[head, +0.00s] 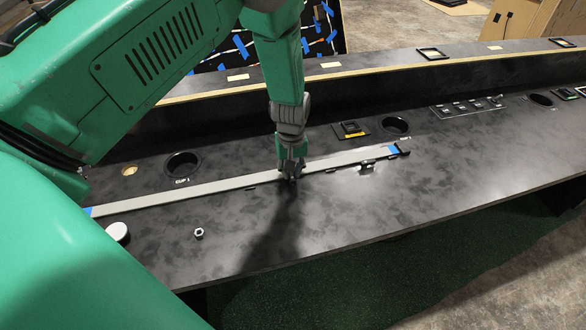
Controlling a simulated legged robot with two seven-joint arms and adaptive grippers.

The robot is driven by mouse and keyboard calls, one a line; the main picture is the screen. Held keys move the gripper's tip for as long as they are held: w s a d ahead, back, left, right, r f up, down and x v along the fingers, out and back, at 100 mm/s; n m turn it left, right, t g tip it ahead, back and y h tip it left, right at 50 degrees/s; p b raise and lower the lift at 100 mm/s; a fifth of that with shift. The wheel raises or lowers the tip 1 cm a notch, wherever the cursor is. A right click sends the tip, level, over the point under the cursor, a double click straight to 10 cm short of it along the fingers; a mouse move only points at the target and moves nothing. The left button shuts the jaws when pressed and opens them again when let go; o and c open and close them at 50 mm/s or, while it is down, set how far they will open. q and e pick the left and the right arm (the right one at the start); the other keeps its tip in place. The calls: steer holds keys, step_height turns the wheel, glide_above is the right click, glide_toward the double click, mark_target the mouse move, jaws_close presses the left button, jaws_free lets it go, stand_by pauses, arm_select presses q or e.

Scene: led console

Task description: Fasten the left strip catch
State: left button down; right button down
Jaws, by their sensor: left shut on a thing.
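A long pale grey strip (215,186) with blue ends lies along the dark console. My left gripper (290,174) points down at the strip's front edge, right of its middle. It is shut on a small part there, apparently the left strip catch, which the fingertips hide almost fully. Another catch (367,166), small and shiny, sits at the front edge of the strip further right. I cannot tell whether it is fastened. My right gripper is not in view.
The console (400,195) has a round cup hole (183,165) behind the strip and another (395,125) further right. A white round knob (117,232) and a small nut-like part (199,233) stand in front. A switch panel (467,108) lies at the back right. The front right surface is clear.

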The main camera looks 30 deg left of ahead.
mark_target(292, 174)
arm_select(q)
steer(key=shift+s+d+f+n, duration=0.15)
steer(key=shift+s+f+n, duration=0.2)
steer(key=shift+n, duration=0.25)
steer(key=c, duration=1.6)
jaws_free()
steer(key=shift+r, duration=0.15)
steer(key=shift+w+r, duration=0.1)
steer(key=shift+w, duration=0.1)
steer(key=shift+r, duration=0.1)
step_height(292, 174, up, 12)
steer(key=shift+f, duration=0.15)
